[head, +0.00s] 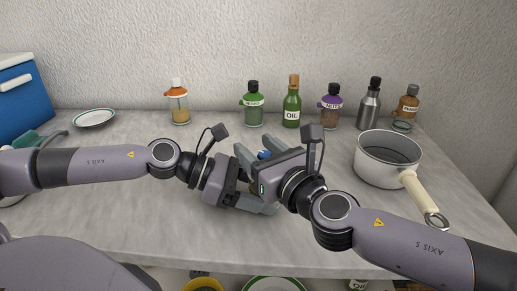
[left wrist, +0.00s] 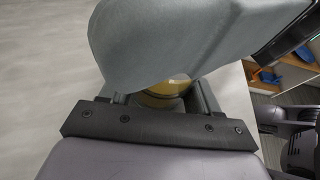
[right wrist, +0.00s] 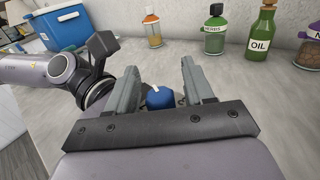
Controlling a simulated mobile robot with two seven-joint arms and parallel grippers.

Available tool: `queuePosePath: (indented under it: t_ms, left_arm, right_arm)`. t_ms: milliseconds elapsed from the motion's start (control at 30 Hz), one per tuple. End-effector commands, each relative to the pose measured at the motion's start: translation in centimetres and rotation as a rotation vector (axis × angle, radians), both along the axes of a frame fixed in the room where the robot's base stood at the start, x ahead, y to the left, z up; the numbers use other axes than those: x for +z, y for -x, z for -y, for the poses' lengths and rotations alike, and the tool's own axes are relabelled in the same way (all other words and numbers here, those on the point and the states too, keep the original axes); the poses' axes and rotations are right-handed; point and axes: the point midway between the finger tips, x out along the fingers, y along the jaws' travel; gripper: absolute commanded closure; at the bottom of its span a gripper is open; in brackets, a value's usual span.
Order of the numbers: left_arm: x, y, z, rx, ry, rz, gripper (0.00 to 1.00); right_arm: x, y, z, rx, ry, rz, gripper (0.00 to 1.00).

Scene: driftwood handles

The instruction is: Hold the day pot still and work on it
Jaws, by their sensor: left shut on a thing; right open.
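The day pot appears to be a small container with a blue lid (right wrist: 160,98) and an amber body (left wrist: 164,94). In the head view only a bit of its blue lid (head: 264,154) shows; the grippers hide the rest. My left gripper (head: 258,206) is low over the counter and shut on the pot's body. A large grey shape, likely my other gripper, covers much of the left wrist view. My right gripper (right wrist: 162,73) is open, its fingers on either side of the blue lid. Whether they touch it I cannot tell.
A white saucepan (head: 388,172) with a cream handle stands at right. Along the wall stand an orange-topped jar (head: 179,108), a green jar (head: 253,110), an oil bottle (head: 292,108), a purple nuts jar (head: 331,112) and a metal bottle (head: 369,110). A plate (head: 95,118) and blue cooler (head: 22,92) are left.

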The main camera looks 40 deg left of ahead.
Motion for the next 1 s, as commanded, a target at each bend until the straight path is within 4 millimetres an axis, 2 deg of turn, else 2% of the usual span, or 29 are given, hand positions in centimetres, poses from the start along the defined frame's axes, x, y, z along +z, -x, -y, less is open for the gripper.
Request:
queuePosePath:
  t_ms: [100,167,200,267,300,667,1000]
  left_arm:
    - [0.07,-0.03,0.0,0.001,0.0,0.002,0.77]
    - [0.07,-0.03,0.0,0.001,0.0,0.002,0.77]
    - [0.07,-0.03,0.0,0.001,0.0,0.002,0.77]
    - [0.07,-0.03,0.0,0.001,0.0,0.002,0.77]
    - [0.07,-0.03,0.0,0.001,0.0,0.002,0.77]
    - [0.07,-0.03,0.0,0.001,0.001,0.001,0.77]
    - [0.05,0.01,0.03,0.0,0.001,0.001,0.77]
  right_arm:
    - [0.01,0.01,0.01,0.0,0.0,0.0,0.48]
    - [0.01,0.0,0.01,0.0,0.0,0.0,0.64]
    - [0.01,0.01,0.02,0.0,0.0,0.0,0.77]
    - [0.01,0.01,0.02,0.0,0.0,0.0,0.97]
    - [0.01,0.0,0.02,0.0,0.0,0.0,1.0]
    - [0.08,0.02,-0.02,0.02,-0.003,0.0,1.0]
    - [0.14,0.29,-0.17,0.17,-0.005,-0.004,1.0]
